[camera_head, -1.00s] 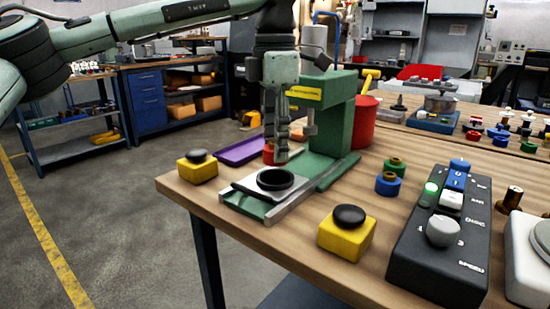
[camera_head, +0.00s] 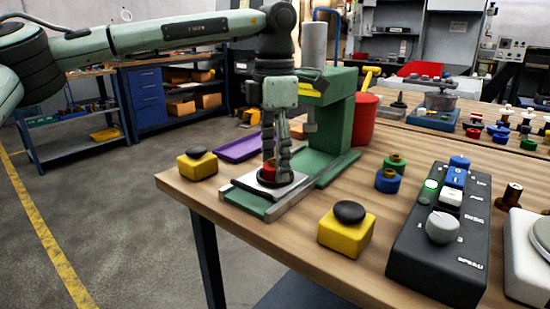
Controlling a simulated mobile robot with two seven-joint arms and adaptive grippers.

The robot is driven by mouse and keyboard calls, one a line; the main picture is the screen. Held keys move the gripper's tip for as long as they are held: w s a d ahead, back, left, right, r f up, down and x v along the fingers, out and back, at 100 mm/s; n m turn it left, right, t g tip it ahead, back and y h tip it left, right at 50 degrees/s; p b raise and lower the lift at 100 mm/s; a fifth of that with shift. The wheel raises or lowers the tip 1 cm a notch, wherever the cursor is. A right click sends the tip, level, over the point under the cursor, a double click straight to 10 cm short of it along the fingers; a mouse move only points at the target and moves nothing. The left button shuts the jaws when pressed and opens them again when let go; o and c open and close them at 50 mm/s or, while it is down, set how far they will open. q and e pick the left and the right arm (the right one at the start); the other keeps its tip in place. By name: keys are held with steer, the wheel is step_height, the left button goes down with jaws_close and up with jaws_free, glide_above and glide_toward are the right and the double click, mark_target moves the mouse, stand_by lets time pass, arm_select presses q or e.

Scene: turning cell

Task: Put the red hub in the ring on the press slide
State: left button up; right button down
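My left gripper (camera_head: 276,168) points straight down over the press slide (camera_head: 247,196). The red hub (camera_head: 268,172) is between its fingers, which are closed on it and partly hide it. The hub is at the black ring (camera_head: 299,178) on the slide, low down. The fingers cover most of the ring, so I cannot tell whether the hub is seated inside or just above it. The green press (camera_head: 336,120) stands right behind the slide. My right gripper is not in view.
A yellow button box (camera_head: 345,238) stands in front of the slide and another (camera_head: 197,167) to its left. A purple tray (camera_head: 240,148) lies behind. Green and blue hubs (camera_head: 388,181) and a black control box (camera_head: 436,240) are to the right.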

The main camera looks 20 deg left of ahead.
arm_select(q)
step_height(320, 180, up, 12)
steer(key=shift+r, duration=0.15)
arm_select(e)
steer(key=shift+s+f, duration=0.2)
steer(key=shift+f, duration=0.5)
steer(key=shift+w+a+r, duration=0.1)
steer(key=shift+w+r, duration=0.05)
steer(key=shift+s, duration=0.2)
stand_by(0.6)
